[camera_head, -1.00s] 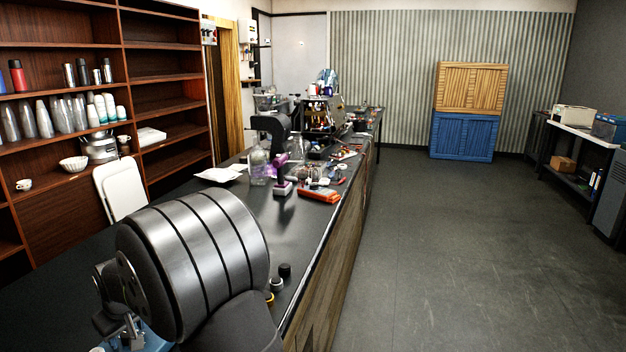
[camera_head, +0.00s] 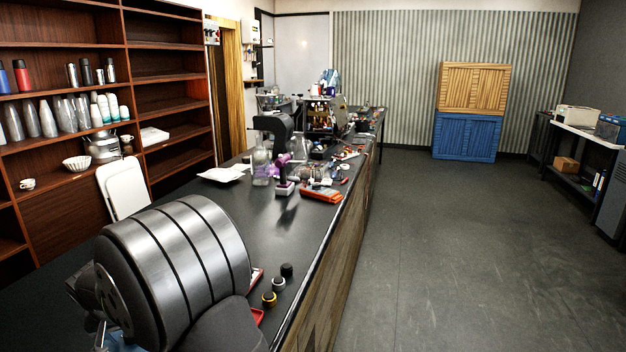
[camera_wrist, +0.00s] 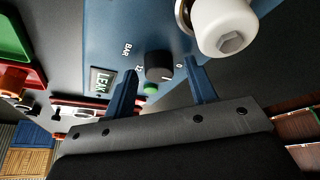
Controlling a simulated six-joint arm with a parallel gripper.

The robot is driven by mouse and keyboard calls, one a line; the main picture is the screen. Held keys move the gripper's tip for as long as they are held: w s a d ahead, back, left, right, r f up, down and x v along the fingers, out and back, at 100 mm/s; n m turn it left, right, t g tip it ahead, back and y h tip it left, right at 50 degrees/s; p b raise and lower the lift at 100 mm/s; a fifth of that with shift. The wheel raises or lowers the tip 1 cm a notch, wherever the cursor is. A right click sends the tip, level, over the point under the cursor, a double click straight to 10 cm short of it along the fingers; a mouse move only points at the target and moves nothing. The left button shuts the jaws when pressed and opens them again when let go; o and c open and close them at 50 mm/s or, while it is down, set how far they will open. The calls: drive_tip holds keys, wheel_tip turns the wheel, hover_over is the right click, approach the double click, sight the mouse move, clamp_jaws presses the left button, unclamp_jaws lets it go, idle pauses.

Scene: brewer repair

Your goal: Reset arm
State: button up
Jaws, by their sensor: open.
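In the wrist view my gripper (camera_wrist: 163,80) is open, with its two blue fingers apart. A black knob (camera_wrist: 158,64) on a blue panel (camera_wrist: 120,35) shows between the fingers. I cannot tell whether either finger touches it. The panel is marked BAR, 12 and 0, and has a green button (camera_wrist: 151,88) and a small display (camera_wrist: 102,80) reading LEAK. A white cap with a hexagonal recess (camera_wrist: 225,25) sticks out at the upper right. In the head view my arm's grey joint hides most of the gripper and the panel.
The dark counter (camera_head: 235,215) runs away from me. Small knobs (camera_head: 278,285) lie near its right edge. A purple-handled tool (camera_head: 284,172), an orange device (camera_head: 321,194) and clutter stand farther along. A white board (camera_head: 124,190) leans by the shelves (camera_head: 160,95). The floor at right is clear.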

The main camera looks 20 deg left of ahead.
drive_tip(key=shift+m, duration=0.3)
drive_tip(key=v, duration=0.5)
drive_tip(key=shift+s+r, duration=0.1)
drive_tip(key=shift+r, duration=0.25)
drive_tip(key=x, duration=0.6)
drive_tip(key=shift+d, duration=0.1)
drive_tip(key=shift+r+n, duration=0.15)
drive_tip(key=shift+n, duration=0.45)
drive_tip(key=shift+d+n+g+y, duration=0.1)
drive_tip(key=shift+n+g+y, duration=0.45)
drive_tip(key=shift+n, duration=1.25)
